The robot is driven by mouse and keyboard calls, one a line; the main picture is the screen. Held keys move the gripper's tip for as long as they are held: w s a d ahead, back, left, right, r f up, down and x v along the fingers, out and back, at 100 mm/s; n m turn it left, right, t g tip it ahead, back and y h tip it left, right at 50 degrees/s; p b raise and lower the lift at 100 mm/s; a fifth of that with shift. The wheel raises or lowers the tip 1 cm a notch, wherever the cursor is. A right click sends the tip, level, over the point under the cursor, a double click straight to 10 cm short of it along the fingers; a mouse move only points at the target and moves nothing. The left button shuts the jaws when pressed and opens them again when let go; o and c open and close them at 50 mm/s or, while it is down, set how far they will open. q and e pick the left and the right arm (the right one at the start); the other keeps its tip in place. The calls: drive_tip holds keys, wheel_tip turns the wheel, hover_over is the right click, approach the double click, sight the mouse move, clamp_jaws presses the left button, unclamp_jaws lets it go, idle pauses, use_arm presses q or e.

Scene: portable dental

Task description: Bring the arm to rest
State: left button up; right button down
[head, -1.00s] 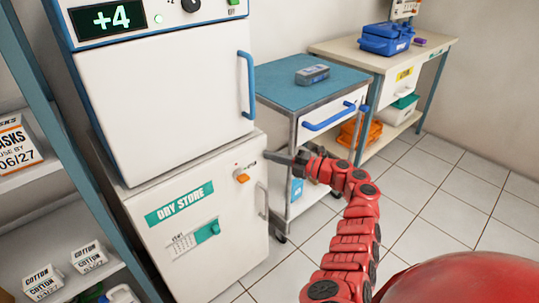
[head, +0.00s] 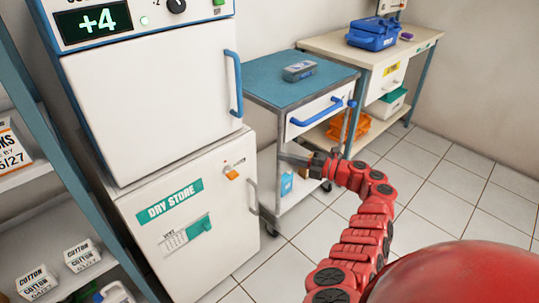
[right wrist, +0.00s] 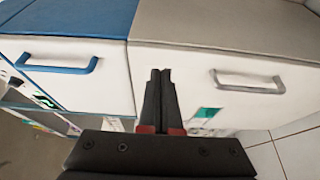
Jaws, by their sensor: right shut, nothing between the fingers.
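My right arm (head: 362,240), red and jointed, reaches up from the bottom of the head view. Its gripper (head: 288,158) is at the arm's far end, in front of the trolley's open side and to the right of the dry store cabinet, apart from the cabinet's handle in the picture. In the right wrist view the gripper's two dark fingers (right wrist: 160,85) lie together with nothing between them. My left gripper is not in view.
The white dry store cabinet (head: 180,265) stands under a fridge (head: 150,100) with a blue handle; both doors look shut. A blue-topped trolley (head: 265,80) and a bench (head: 325,42) stand to the right. Shelves (head: 55,130) line the left. Tiled floor (head: 460,190) at right is clear.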

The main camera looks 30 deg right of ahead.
drive_tip(key=shift+s+d, duration=0.75)
drive_tip(key=shift+d, duration=0.2)
drive_tip(key=shift+s+d, duration=0.7)
drive_tip(key=shift+d, duration=0.2)
